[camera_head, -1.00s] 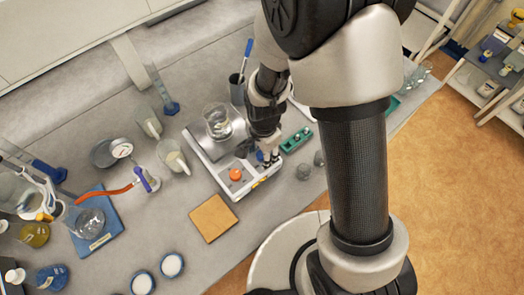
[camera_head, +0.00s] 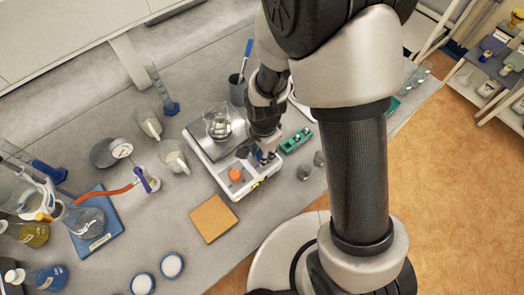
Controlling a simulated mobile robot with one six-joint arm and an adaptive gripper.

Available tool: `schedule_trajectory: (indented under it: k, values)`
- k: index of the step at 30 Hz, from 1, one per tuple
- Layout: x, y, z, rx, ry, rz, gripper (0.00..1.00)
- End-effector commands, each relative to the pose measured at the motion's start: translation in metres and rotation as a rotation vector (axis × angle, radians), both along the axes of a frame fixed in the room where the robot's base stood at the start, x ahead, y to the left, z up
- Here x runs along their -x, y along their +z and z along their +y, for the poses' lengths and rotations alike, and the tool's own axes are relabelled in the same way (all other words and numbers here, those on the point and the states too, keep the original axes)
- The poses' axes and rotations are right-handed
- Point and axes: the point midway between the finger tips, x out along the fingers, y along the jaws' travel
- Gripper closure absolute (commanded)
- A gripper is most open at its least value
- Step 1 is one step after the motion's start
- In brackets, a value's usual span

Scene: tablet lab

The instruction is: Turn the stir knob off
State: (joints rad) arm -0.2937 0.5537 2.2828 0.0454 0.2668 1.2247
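A white hotplate stirrer (camera_head: 226,180) stands on the grey bench with a glass beaker (camera_head: 218,124) on its plate. An orange knob (camera_head: 235,174) shows on the left of its front panel. My gripper (camera_head: 262,158) points down at the right part of the panel, just right of the orange knob. A small blue part (camera_head: 259,154) shows between or beside the fingers; I cannot tell if it is a knob. The arm and fingers hide that part of the panel, and the finger gap is too small to make out.
A tan square pad (camera_head: 213,218) lies in front of the stirrer. A green rack (camera_head: 297,140) and small grey pieces (camera_head: 304,172) are to its right. A dark cup (camera_head: 238,88) with a blue-handled tool stands behind. Glassware, a gauge and a blue stand crowd the left.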

Motion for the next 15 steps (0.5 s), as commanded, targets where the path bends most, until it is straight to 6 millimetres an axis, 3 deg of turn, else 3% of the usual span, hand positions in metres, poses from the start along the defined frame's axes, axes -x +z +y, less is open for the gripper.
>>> schedule_trajectory:
  k: [15]
  values:
    - [-0.0008, -0.0010, -0.0004, 0.000, 0.359, -0.001, 0.98]
